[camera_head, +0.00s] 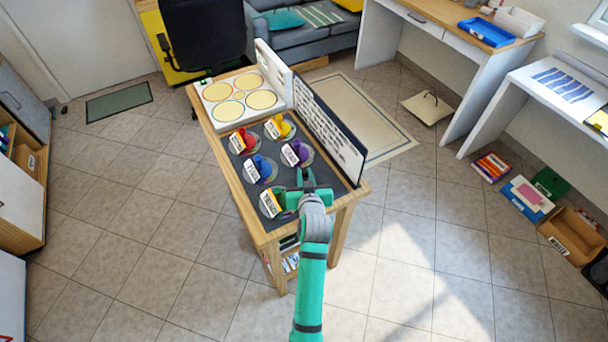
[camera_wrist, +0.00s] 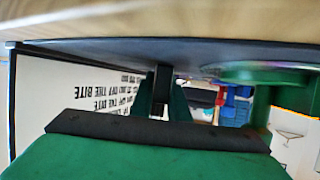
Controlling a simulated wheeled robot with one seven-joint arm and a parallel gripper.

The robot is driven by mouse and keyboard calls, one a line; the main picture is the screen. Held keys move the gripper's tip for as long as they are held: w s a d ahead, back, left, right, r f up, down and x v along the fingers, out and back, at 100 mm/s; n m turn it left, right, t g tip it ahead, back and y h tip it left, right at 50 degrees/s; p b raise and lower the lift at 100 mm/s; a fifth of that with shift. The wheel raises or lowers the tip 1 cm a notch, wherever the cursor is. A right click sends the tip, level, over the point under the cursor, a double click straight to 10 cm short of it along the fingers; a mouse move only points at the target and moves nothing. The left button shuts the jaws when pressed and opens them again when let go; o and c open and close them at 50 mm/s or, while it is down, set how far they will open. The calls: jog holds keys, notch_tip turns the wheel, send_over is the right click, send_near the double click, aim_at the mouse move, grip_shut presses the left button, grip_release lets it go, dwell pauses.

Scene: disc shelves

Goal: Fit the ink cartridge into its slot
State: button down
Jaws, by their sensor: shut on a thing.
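My gripper (camera_head: 308,188) is low over the near right part of a dark-topped wooden table (camera_head: 262,232). In the wrist view its fingers (camera_wrist: 160,92) are close together around a small dark thing (camera_wrist: 160,84), mostly hidden between them. I cannot tell for sure that this is the ink cartridge. A green piece (camera_head: 292,200) is just left of the gripper, by a labelled disc (camera_head: 269,204). In the wrist view a green round part (camera_wrist: 268,76) is right of the fingers, apart from them. I cannot make out a cartridge slot.
Red (camera_head: 246,138), yellow (camera_head: 281,128), blue (camera_head: 262,167) and purple (camera_head: 299,150) pieces stand on discs on the table. A white board with yellow circles (camera_head: 262,99) is at its far end. An upright text panel (camera_head: 328,132) borders its right side.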

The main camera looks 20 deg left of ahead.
jog(key=shift+s+a, duration=0.15)
jog(key=shift+a, duration=0.15)
jog(key=c, duration=1.7)
grip_release()
jog(key=shift+d, duration=0.1)
